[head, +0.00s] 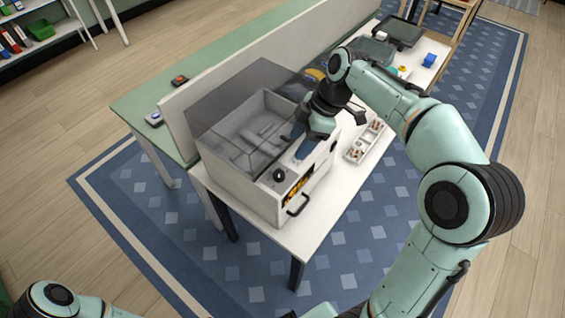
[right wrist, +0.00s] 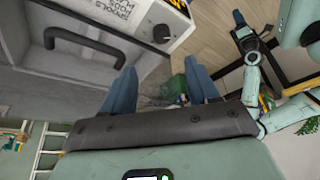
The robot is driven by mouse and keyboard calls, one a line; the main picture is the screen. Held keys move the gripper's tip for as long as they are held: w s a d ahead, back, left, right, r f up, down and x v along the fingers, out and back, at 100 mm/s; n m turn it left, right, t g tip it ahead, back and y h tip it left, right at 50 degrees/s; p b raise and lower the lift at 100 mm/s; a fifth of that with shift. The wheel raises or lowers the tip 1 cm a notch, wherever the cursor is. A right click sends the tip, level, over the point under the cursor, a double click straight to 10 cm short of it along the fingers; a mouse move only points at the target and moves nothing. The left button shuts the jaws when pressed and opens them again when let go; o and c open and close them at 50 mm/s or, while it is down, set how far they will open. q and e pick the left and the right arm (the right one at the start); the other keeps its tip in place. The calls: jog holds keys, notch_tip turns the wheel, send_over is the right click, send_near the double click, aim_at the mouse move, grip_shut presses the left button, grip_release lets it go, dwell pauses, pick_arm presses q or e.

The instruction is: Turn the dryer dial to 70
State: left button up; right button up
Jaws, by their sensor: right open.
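The dryer (head: 262,200) is a white box with a clear grey lid, on the white table. A round black knob (head: 279,175) is on its top near the front corner. In the right wrist view a round black knob (right wrist: 161,33) sits on a pale panel beside a printed label; I cannot tell if it is the same one. Any dial marks are too small to read. My right gripper (head: 300,146) is over the dryer, apart from the top knob. Its blue fingers stand open and empty in the wrist view (right wrist: 163,88). My left gripper (right wrist: 240,22) shows small there.
A black handle (head: 298,206) sticks out from the dryer's front. A white tray of small parts (head: 364,142) lies to its right, and a blue block (head: 430,60) is farther back. A low partition (head: 180,125) runs behind the dryer.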

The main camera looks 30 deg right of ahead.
aim_at(279, 173)
jog(key=x, duration=1.2)
jog(key=shift+s+a+f+b, duration=0.15)
jog(key=shift+f+b, duration=0.05)
jog(key=shift+b, duration=0.15)
jog(key=c, duration=1)
